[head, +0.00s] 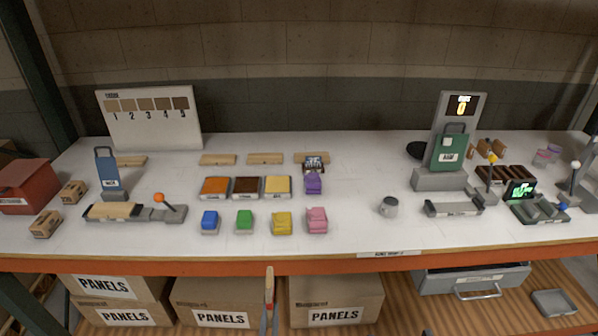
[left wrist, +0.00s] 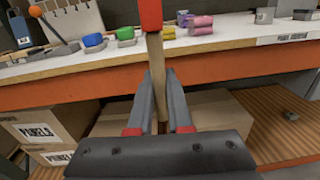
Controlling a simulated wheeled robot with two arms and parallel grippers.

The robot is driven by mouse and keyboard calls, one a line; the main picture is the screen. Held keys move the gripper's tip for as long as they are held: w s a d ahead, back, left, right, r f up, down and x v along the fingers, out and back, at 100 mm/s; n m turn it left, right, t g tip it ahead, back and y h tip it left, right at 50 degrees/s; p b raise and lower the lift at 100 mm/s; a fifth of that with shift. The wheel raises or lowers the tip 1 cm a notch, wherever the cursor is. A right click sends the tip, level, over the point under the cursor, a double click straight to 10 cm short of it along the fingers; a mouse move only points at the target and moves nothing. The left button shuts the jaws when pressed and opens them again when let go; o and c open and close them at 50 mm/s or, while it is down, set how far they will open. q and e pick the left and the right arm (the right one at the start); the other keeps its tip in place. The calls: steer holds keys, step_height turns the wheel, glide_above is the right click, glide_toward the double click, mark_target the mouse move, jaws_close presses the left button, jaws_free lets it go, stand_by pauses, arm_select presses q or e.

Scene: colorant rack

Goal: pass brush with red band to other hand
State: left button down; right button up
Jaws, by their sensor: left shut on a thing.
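The brush (head: 269,285) stands upright at the bottom middle of the head view, in front of the bench edge. In the left wrist view its pale wooden handle (left wrist: 155,65) runs up to a red part (left wrist: 150,15) cut off by the top edge. My left gripper (left wrist: 160,75) is shut on the handle, with the red part beyond its fingertips. In the head view the left fingers (head: 269,318) show only at the bottom edge.
The white bench (head: 345,230) with an orange front edge (head: 210,267) lies behind the brush. Coloured blocks, a grey cup (head: 388,206) and several devices stand on it. Boxes marked PANELS (head: 337,303) and a grey drawer (head: 470,280) are below.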

arm_select(q)
steer(key=m+p, duration=0.4)
steer(key=shift+r, duration=0.35)
steer(key=shift+f+m+p, duration=0.1)
steer(key=shift+m+p, duration=0.3)
steer(key=shift+p, duration=0.1)
steer(key=shift+f, duration=0.2)
steer(key=m+p, duration=0.1)
steer(key=p, duration=0.1)
steer(key=m+p, duration=0.3)
steer(key=p, duration=0.1)
steer(key=shift+r+m, duration=0.3)
steer(key=shift+m, duration=0.1)
steer(key=shift+f+m+p, duration=0.15)
steer(key=shift+m+p, duration=0.35)
steer(key=shift+f, duration=0.15)
